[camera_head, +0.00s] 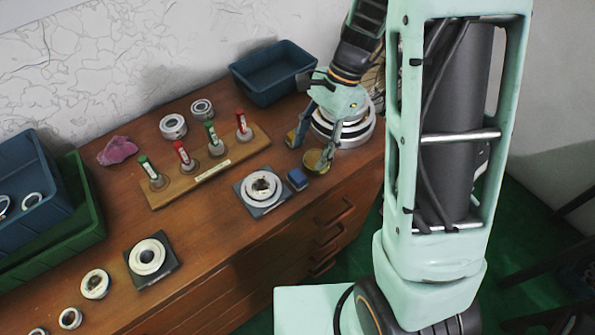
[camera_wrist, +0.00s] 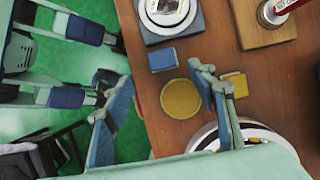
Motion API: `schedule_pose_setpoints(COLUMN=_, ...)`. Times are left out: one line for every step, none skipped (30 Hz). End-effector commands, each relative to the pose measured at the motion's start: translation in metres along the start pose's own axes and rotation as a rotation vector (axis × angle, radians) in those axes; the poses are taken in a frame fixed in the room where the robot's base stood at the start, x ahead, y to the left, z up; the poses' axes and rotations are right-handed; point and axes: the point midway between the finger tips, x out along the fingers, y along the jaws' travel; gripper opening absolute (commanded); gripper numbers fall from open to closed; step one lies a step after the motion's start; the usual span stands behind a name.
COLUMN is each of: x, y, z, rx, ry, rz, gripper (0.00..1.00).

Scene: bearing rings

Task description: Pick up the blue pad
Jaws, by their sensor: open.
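The blue pad (camera_head: 298,180) is a small block on the wooden top near its front edge, right of a dark square plate with a ring. It also shows in the wrist view (camera_wrist: 163,60), lying flat beyond my fingertips. My gripper (camera_head: 308,152) hangs over the top behind the pad, fingers apart and empty. In the wrist view my gripper (camera_wrist: 163,86) has its fingers spread to either side of a round yellow disc (camera_wrist: 181,99). The pad is clear of both fingers.
A stack of white and dark rings (camera_head: 345,128) stands close behind my gripper. The plate with a ring (camera_head: 262,192) lies just left of the pad. A wooden peg board (camera_head: 206,172) and a blue bin (camera_head: 272,75) stand farther back. The top's front edge is near.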

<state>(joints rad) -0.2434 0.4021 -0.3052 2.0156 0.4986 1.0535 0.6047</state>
Motion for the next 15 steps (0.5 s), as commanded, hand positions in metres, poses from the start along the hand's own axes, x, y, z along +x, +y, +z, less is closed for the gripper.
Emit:
schedule_pose_setpoints(x=0.010, y=0.001, z=0.000, rx=0.000, ry=-0.002, rz=0.004, gripper=0.52)
schedule_pose_setpoints(x=0.015, y=0.001, z=0.000, rx=0.000, ry=-0.001, rz=0.003, gripper=0.52)
schedule_pose_setpoints(x=0.020, y=0.000, z=0.000, rx=0.000, ry=-0.002, rz=0.002, gripper=0.52)
schedule_pose_setpoints(x=0.023, y=0.000, z=0.000, rx=-0.001, ry=-0.001, rz=0.001, gripper=0.52)
schedule_pose_setpoints(x=0.026, y=0.000, z=0.000, rx=-0.001, ry=0.000, rz=0.001, gripper=0.52)
schedule_pose_setpoints(x=0.028, y=0.000, z=0.000, rx=-0.001, ry=0.001, rz=0.001, gripper=0.52)
schedule_pose_setpoints(x=0.030, y=0.000, z=0.000, rx=-0.001, ry=0.001, rz=0.001, gripper=0.52)
schedule_pose_setpoints(x=0.032, y=0.000, z=0.000, rx=-0.001, ry=0.001, rz=0.001, gripper=0.52)
schedule_pose_setpoints(x=0.035, y=-0.001, z=0.000, rx=0.000, ry=0.001, rz=0.001, gripper=0.52)
schedule_pose_setpoints(x=0.038, y=-0.001, z=0.000, rx=0.000, ry=0.001, rz=0.001, gripper=0.52)
schedule_pose_setpoints(x=0.042, y=-0.001, z=0.000, rx=0.000, ry=0.001, rz=0.001, gripper=0.52)
schedule_pose_setpoints(x=0.048, y=-0.001, z=0.000, rx=0.000, ry=0.000, rz=0.003, gripper=0.52)
schedule_pose_setpoints(x=0.053, y=-0.001, z=-0.001, rx=0.000, ry=0.000, rz=0.003, gripper=0.52)
schedule_pose_setpoints(x=0.058, y=-0.002, z=-0.001, rx=0.000, ry=0.001, rz=0.002, gripper=0.52)
schedule_pose_setpoints(x=0.064, y=-0.003, z=-0.001, rx=0.000, ry=0.001, rz=0.002, gripper=0.52)
